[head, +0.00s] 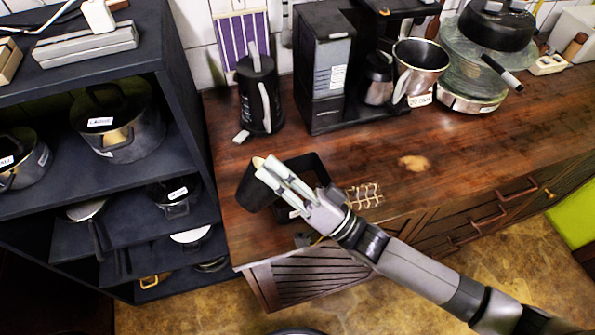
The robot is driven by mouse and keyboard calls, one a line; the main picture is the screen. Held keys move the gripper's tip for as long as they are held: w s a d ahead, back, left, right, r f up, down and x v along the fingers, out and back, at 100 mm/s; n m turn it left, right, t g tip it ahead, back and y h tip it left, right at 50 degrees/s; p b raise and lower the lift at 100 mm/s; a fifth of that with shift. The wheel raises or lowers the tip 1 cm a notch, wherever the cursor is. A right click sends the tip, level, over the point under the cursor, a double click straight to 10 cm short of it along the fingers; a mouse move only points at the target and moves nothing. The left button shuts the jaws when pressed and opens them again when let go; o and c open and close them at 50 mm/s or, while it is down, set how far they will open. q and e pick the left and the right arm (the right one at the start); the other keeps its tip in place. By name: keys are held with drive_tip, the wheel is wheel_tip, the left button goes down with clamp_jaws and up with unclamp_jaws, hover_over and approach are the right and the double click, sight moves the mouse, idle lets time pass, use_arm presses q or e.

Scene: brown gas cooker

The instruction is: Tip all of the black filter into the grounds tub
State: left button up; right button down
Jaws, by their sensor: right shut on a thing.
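My right gripper (264,168) reaches in from the lower right over the counter's left front part. It is shut on a dark, cup-like thing, which I take for the black filter (250,190); it looks tilted. The fingers and wrist cover part of it, and I cannot see its contents. Just right of it is a black open-topped box, likely the grounds tub (318,166), partly hidden by my gripper. I cannot tell whether the filter overlaps the tub's opening or is beside it. My left gripper is not in view.
A coffee machine (322,75) stands behind, with a black kettle-like jug (259,95) to its left. A metal jug (419,68) is at its right. A tan patch (413,162) and a wire trivet (366,195) lie right of the tub. A dark shelf (190,125) borders the left.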

drive_tip(key=s+a+f+n+g+h+p, duration=0.3)
drive_tip(key=s+a+f+n+g+p, duration=0.2)
drive_tip(key=a+n, duration=0.4)
drive_tip(key=shift+s+a+f+n+g, duration=0.2)
drive_tip(key=shift+s+f+n+g, duration=0.4)
drive_tip(key=shift+s+f+n, duration=0.55)
drive_tip(key=shift+w+f, duration=0.2)
